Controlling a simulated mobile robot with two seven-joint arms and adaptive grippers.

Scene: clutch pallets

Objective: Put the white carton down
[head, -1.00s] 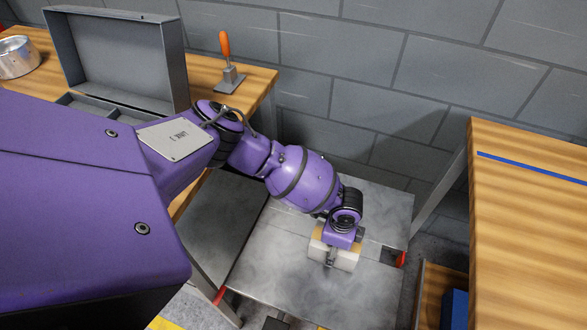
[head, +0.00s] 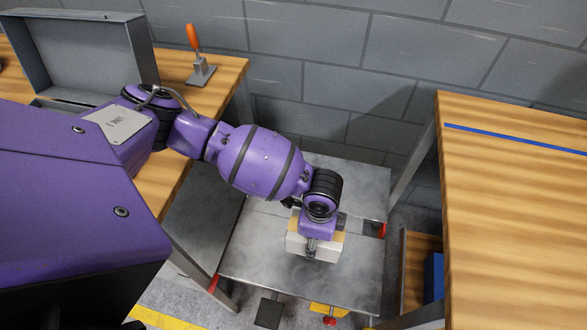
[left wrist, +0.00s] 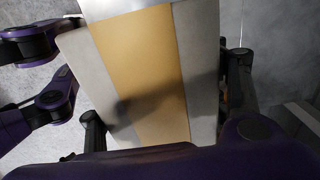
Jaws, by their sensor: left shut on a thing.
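The white carton (head: 325,252), with a tan band, is under my left gripper (head: 312,246) in the head view. It is over the grey metal platform (head: 260,265) between the two wooden tables. I cannot tell whether it touches the platform or hangs just above it. In the left wrist view the carton (left wrist: 205,60) fills the middle, its tan band running lengthwise. The left gripper's fingers (left wrist: 165,105) are on either side of it, shut on it. My left wrist hides part of its top. My right gripper is not in view.
A wooden table (head: 520,220) with a blue stripe stands at the right. The left table (head: 225,78) carries an open grey case (head: 80,52) and an orange-handled tool (head: 194,42). A red tab (head: 382,230) marks the platform's right edge. Bare platform lies left of the carton.

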